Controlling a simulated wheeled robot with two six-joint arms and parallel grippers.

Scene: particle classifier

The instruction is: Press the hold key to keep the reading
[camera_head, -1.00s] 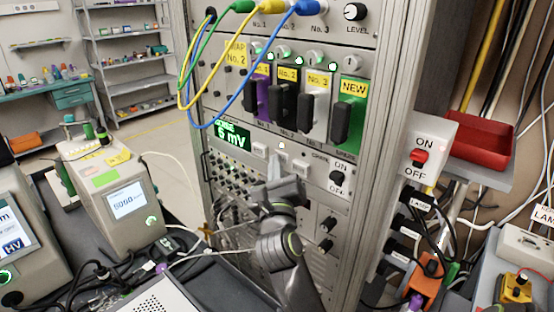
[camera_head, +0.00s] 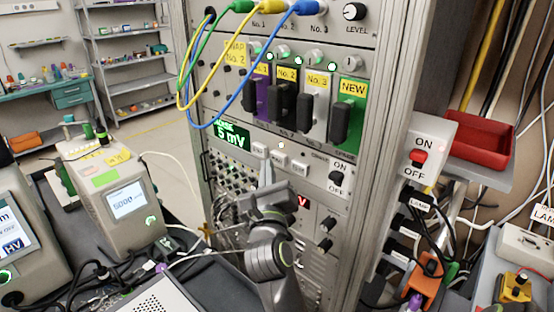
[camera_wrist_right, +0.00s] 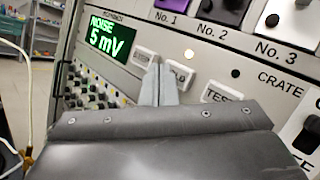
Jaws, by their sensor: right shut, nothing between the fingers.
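The hold key (camera_wrist_right: 181,76) is a white key on the rack panel. Its label is partly covered by my right fingers in the right wrist view. It also shows in the head view (camera_head: 279,159) as the middle of three keys. My right gripper (camera_wrist_right: 158,84) is shut and empty, its tips over the left edge of the hold key. Contact cannot be told. In the head view my right gripper (camera_head: 266,173) is just below the keys. The noise display (camera_wrist_right: 109,42) reads 5 mV in green. My left gripper is not in view.
Another white key (camera_wrist_right: 146,57) is left of the hold key, and the TEST key (camera_wrist_right: 222,94) is right of it. The CRATE switch (camera_head: 337,178) is further right. Blue, yellow and green cables (camera_head: 237,104) hang above left. Plug-in modules (camera_head: 314,115) stick out above.

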